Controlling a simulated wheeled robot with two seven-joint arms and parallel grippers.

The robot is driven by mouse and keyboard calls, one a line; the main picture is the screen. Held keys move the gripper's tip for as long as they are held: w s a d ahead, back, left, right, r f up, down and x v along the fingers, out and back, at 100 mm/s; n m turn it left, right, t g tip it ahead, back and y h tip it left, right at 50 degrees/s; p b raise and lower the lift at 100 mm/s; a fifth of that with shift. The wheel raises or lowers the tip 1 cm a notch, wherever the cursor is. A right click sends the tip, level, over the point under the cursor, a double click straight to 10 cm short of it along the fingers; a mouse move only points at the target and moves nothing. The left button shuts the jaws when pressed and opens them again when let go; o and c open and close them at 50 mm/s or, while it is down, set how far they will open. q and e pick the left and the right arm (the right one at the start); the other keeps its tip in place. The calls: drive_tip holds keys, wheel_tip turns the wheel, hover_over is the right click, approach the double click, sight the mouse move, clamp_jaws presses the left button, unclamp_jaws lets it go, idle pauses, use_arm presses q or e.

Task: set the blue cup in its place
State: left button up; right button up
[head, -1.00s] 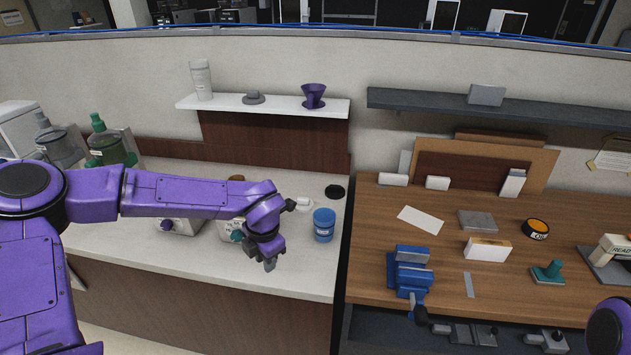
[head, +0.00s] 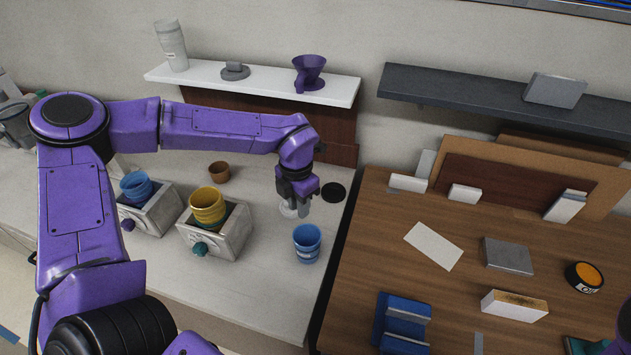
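A blue cup (head: 307,243) with a pale label stands upright on the light counter. Another blue cup (head: 136,188) sits on the left grey block-shaped stand (head: 154,214). A black round disc (head: 333,192) lies flat on the counter, behind and right of the first cup. My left gripper (head: 296,206) points down behind and slightly left of the first blue cup, apart from it. Its fingers partly cover a small whitish object (head: 287,210); I cannot tell whether they touch it or how wide they stand.
A yellow cup (head: 207,205) sits on the second grey stand (head: 216,236). A brown cup (head: 219,172) stands behind. A white shelf (head: 270,84) holds a purple dripper (head: 309,72). The wooden desk (head: 400,280) at right holds a blue vise-like block (head: 402,322) and several blocks.

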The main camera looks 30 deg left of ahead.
sight(298, 229)
use_arm(q)
drive_tip(key=f+b, duration=0.1)
drive_tip(key=s+f+b, duration=0.1)
drive_tip(key=f+b, duration=0.1)
drive_tip(key=b, duration=0.1)
drive_tip(key=shift+s+a+f, duration=0.1)
drive_tip(key=shift+s+f, duration=0.1)
drive_tip(key=shift+s, duration=0.15)
drive_tip(key=f+b, duration=0.1)
drive_tip(key=w+f+b, duration=0.1)
drive_tip(key=f, duration=0.1)
drive_tip(key=w+f+b, duration=0.1)
drive_tip(key=shift+f+b, duration=0.35)
drive_tip(key=shift+b, duration=0.05)
drive_tip(key=shift+s+r, duration=0.3)
drive_tip(key=shift+r, duration=0.05)
clamp_jaws()
drive_tip(key=shift+s+r, duration=0.1)
drive_tip(key=shift+s, duration=0.15)
drive_tip(key=shift+w, duration=0.1)
use_arm(e)
wheel_tip(298, 229, down, 7)
